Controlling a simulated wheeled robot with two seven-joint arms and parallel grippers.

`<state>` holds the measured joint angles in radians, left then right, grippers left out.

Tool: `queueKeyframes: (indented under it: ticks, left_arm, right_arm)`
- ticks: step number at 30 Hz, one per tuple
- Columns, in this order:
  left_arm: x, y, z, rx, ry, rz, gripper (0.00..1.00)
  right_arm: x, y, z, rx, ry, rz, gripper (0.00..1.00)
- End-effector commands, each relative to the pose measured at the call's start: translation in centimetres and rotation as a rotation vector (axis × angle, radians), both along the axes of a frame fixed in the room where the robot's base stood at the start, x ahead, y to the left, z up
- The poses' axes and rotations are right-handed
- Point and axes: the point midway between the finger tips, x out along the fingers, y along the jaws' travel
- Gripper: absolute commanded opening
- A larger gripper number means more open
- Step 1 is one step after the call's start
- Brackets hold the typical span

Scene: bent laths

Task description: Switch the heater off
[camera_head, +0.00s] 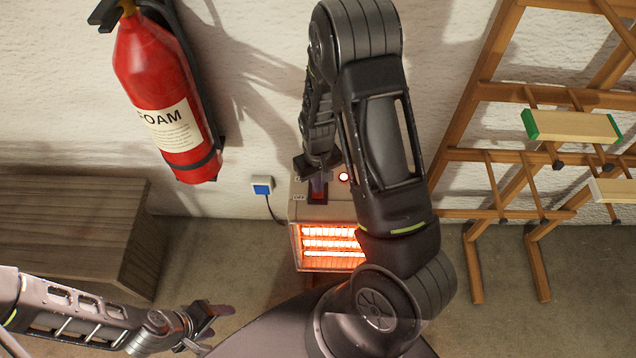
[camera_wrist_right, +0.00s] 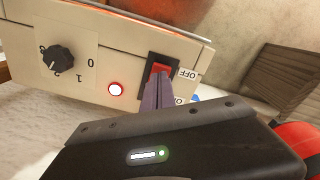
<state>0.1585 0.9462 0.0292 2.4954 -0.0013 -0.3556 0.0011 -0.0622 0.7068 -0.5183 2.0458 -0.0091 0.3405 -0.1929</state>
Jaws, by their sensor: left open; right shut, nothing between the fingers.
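My left gripper (camera_head: 222,310) is open and empty, low at the left, away from the heater.
A dial knob (camera_wrist_right: 58,58) sits on the heater panel. A blue-fronted socket (camera_head: 262,187) with a cable is on the wall. A red foam extinguisher (camera_head: 160,95) hangs left, above a wooden box (camera_head: 70,230).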

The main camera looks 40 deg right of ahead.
Motion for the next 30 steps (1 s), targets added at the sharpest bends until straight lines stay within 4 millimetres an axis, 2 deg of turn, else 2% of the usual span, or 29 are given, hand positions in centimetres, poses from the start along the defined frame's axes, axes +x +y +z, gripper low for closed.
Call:
queueKeyframes:
  ticks: [30]
  left_arm:
    - [0.0, 0.0, -1.2, 0.0, 0.0, 0.0, 0.59]
  right_arm:
    - [0.0, 0.0, -1.5, 0.0, 0.0, 0.0, 0.0]
